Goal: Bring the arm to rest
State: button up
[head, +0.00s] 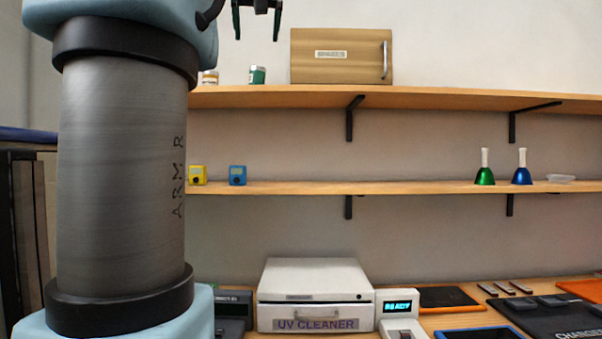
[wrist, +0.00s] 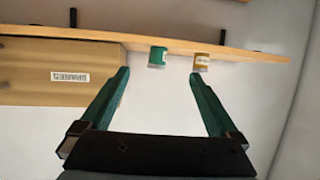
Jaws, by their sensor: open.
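My gripper (head: 257,22) is open and empty, high up at the top of the head view, in front of the wall above the upper shelf. In the wrist view its two green fingers (wrist: 159,85) are spread apart with nothing between them. A green jar (wrist: 157,57) and a jar with a yellow-brown label (wrist: 201,62) show beyond the fingertips, apart from them. My grey arm link fills the left of the head view.
The upper shelf (head: 450,97) holds a wooden cabinet (head: 340,57). A UV cleaner (head: 315,290) and a charger mat (head: 550,318) are on the bench below.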

jog(key=w+d+f+m+g+h, duration=0.1)
jog(key=f+g, duration=0.1)
jog(key=f, duration=1)
jog(key=w+d+f+g, duration=0.1)
jog(key=f+g, duration=0.1)
jog(key=f, duration=0.9)
jog(key=w+d+f+m+g+h, duration=0.1)
jog(key=w+d+f+g, duration=0.1)
jog(key=f, duration=1)
jog(key=s+f+g, duration=0.2)
jog(key=s+f, duration=0.5)
jog(key=f, duration=0.3)
jog(key=s+f+g+b, duration=0.1)
jog(key=s+f+g, duration=0.1)
jog(key=s+f, duration=0.6)
jog(key=s+f+m+g, duration=0.1)
jog(key=s+f+g, duration=0.1)
jog(key=s+f, duration=0.6)
notch_tip(320, 180, down, 6)
jog(key=shift+s+f+b, duration=0.2)
jog(key=shift+f+b, duration=0.05)
jog(key=shift+b, duration=0.1)
jog(key=shift+a, duration=0.1)
